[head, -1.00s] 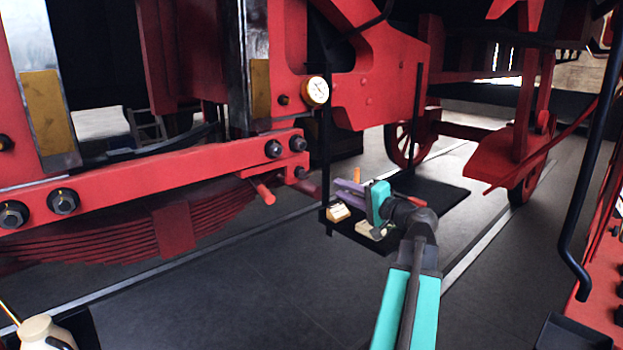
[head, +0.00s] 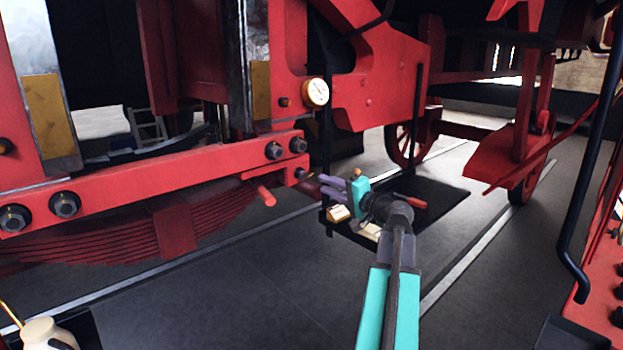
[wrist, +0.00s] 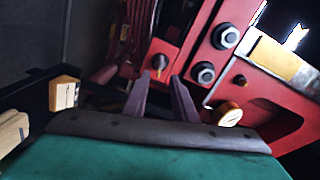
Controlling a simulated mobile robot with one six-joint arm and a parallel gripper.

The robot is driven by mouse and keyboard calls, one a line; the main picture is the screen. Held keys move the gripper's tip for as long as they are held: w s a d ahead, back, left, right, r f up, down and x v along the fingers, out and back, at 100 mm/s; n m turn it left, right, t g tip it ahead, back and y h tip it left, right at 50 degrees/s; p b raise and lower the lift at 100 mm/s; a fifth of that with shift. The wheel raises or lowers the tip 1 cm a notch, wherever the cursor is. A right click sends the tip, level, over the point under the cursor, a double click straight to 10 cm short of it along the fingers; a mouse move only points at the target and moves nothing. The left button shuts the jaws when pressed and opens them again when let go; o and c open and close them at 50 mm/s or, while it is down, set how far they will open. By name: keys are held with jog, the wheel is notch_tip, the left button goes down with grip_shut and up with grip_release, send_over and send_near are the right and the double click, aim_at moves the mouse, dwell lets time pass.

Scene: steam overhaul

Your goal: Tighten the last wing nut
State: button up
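My gripper (head: 322,185) is in front of the red beam's right end, above the dark tray. Its two purple fingers also show in the wrist view (wrist: 159,84), apart with nothing between them. Beyond the fingertips, a small dark fitting with a brass-coloured tip (wrist: 159,63) sits on a red block; it may be the wing nut, but its shape is too small to be sure. A gap seems to remain between it and the fingers. In the head view I cannot make out a wing nut clearly.
Dark hex nuts (wrist: 203,72) and a round gauge (head: 315,92) are close to the gripper. The dark tray (head: 440,196) holds a red-handled tool (head: 410,201) and small pale blocks (head: 338,213). A red lever (head: 263,194) sticks out below the beam (head: 170,173).

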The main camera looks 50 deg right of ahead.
aim_at(308, 177)
jog(key=w, duration=0.5)
jog(key=w+p, duration=0.1)
jog(key=w, duration=0.1)
jog(key=shift+w+d, duration=0.25)
grip_shut()
